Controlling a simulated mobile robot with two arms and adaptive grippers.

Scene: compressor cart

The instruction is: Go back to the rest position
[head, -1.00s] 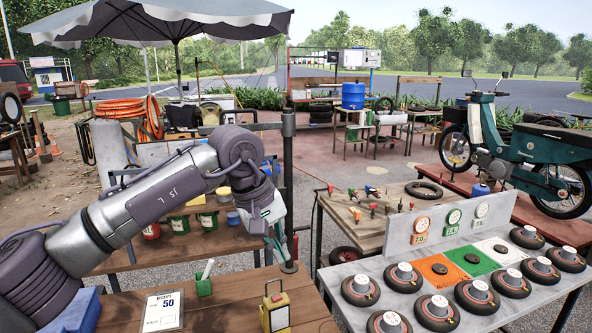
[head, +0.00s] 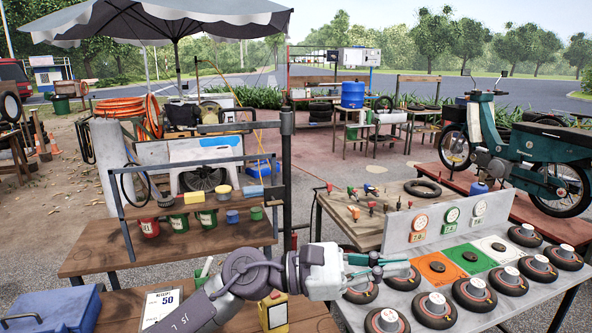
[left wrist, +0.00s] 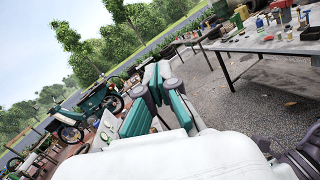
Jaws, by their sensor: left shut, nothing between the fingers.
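My left gripper (head: 384,266) is in the lower middle of the head view, at the end of my arm coming up from the bottom. It points to the right and is shut and empty. Its teal fingers are over the left end of the light grey table with the wheels, above or in front of one wheel; I cannot tell the gap. In the left wrist view the closed fingers (left wrist: 152,85) point up and away, with nothing between them. My right gripper is not in view.
The grey table (head: 408,311) holds several small wheels and coloured squares (head: 438,268). A wooden bench at the lower left holds a receipt board (head: 162,305), a yellow box (head: 275,312) and a blue case (head: 52,312). A dark post (head: 287,180) stands behind my arm. A green moped (head: 515,160) stands right.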

